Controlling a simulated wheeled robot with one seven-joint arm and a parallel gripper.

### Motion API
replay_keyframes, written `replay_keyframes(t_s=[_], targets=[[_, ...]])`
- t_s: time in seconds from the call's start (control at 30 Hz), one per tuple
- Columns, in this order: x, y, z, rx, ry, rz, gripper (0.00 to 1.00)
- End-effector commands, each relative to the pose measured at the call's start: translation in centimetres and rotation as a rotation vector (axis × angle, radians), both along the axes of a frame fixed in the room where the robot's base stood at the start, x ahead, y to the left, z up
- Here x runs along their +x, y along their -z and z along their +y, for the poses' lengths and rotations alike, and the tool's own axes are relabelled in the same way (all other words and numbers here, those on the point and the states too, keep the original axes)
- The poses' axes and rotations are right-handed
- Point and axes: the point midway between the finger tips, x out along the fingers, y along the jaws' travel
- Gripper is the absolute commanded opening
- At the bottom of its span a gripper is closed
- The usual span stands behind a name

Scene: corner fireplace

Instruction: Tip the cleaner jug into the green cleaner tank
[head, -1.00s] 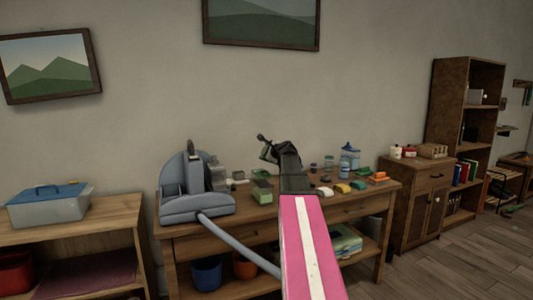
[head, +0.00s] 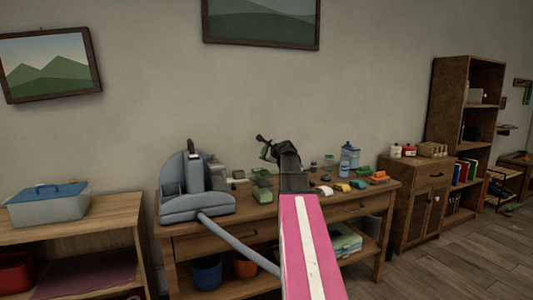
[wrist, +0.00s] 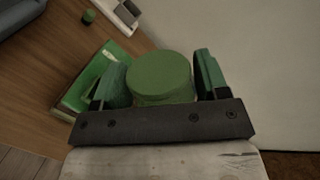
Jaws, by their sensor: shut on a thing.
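My gripper (head: 266,149) is raised above the back of the workbench in the head view. In the wrist view its two green-padded fingers (wrist: 163,82) stand on either side of a round green-topped thing, which I take as the cleaner jug (wrist: 160,74), and are shut on it. Its lower part is hidden behind the gripper's dark bar. The green cleaner tank (wrist: 80,97) lies beyond the left finger, apart from the jug and lower down. In the head view the tank (head: 262,189) sits on the bench, left of my arm and below the gripper.
A blue-grey machine with a hose (head: 196,190) stands left of the tank on the workbench (head: 255,211). A blue bottle (head: 347,160) and several small coloured blocks lie right of my arm. The wall is close behind the bench.

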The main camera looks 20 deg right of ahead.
Motion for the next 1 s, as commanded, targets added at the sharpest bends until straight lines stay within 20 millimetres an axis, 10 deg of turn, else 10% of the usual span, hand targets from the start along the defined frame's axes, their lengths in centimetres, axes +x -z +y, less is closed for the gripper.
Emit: replay_keyframes(t_s=[1.0], targets=[[0.01, 0.37, -0.05, -0.056, 0.001, -0.002, 0.12]])
